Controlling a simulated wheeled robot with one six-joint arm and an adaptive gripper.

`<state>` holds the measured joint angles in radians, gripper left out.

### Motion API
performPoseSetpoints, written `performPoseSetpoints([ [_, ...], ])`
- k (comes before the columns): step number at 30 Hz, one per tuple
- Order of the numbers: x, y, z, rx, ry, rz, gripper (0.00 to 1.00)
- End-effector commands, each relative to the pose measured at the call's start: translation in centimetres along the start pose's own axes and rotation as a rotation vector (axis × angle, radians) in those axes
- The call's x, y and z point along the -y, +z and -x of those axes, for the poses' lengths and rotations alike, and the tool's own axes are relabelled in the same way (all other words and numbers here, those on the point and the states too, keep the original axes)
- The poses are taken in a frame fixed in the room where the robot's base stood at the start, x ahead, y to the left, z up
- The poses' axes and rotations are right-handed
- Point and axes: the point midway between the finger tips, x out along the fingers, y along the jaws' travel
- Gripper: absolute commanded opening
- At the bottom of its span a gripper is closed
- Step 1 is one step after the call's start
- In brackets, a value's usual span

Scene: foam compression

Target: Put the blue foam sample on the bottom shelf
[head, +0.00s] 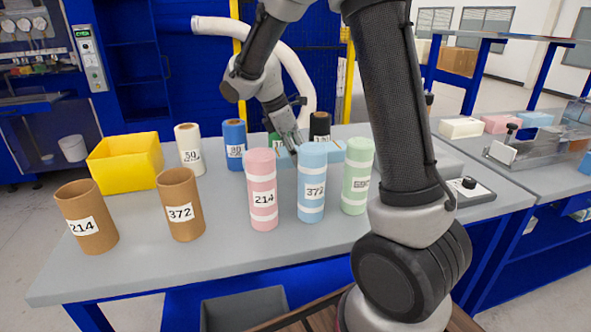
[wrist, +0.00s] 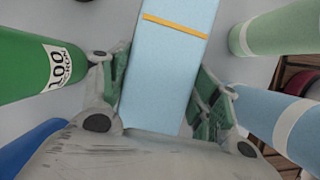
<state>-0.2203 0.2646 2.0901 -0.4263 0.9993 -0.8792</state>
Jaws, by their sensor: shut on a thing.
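The blue foam sample (wrist: 172,75) is a light blue slab with a thin orange band. In the wrist view it lies between the two fingers of my gripper (wrist: 160,88), which is shut on it. In the head view my gripper (head: 298,150) reaches down over the back middle of the table, and parts of the light blue slab (head: 337,154) show behind the upright rolls. Its underside is hidden, so I cannot tell whether it touches the table. A dark blue shelf unit (head: 135,62) stands behind at left; a blue-framed bench (head: 560,235) at right has a lower level.
Pink (head: 262,190), light blue (head: 312,183) and green (head: 357,176) rolls stand close in front of the slab. Cardboard tubes (head: 180,204), a yellow bin (head: 125,163) and a dark green roll (wrist: 38,68) are also near. Foam blocks (head: 502,124) lie on the right bench.

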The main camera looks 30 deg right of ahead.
Motion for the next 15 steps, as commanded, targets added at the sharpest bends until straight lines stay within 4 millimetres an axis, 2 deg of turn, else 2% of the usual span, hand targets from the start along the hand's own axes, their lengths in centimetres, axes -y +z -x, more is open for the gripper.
performPoseSetpoints([
  [3,0.0,-0.8,-2.1,0.002,-0.002,0.002,0.46],
  [10,0.0,-1.6,-4.1,0.001,-0.001,0.001,0.46],
  [15,0.0,-2.6,-6.4,0.001,-0.002,0.001,0.46],
])
